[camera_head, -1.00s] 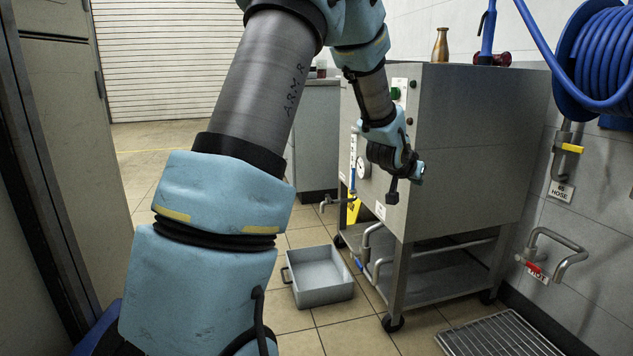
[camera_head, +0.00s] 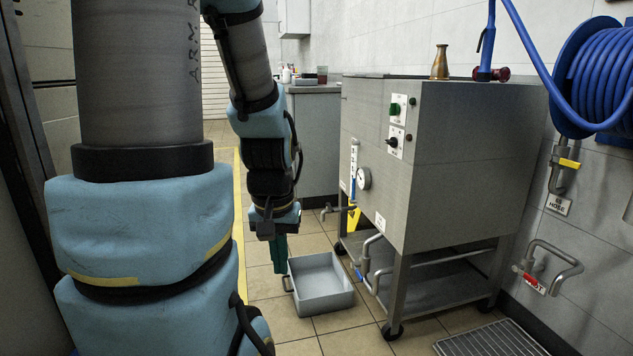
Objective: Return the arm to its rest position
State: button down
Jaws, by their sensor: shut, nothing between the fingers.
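My arm fills the left of the head view, its upper link large and close. The forearm hangs down left of the mixer, and my gripper (camera_head: 279,255) points down at its end. The gripper is shut and empty, its fingers small and dark green. It is apart from the steel jacketed mixer (camera_head: 455,165), which stands on a wheeled frame. Behind the gripper's lower right, a grey tray (camera_head: 330,298) lies on the floor.
The mixer front carries knobs (camera_head: 396,139), a gauge (camera_head: 363,178) and a drain tap (camera_head: 338,209). A blue hose reel (camera_head: 604,75) and a pipe (camera_head: 555,258) are on the right wall. A floor grate (camera_head: 490,338) lies at lower right.

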notch_tip(320, 180, up, 32)
jog(key=p, duration=3)
jog(key=c, duration=1.5)
grip_release()
jog(key=shift+f, duration=0.1)
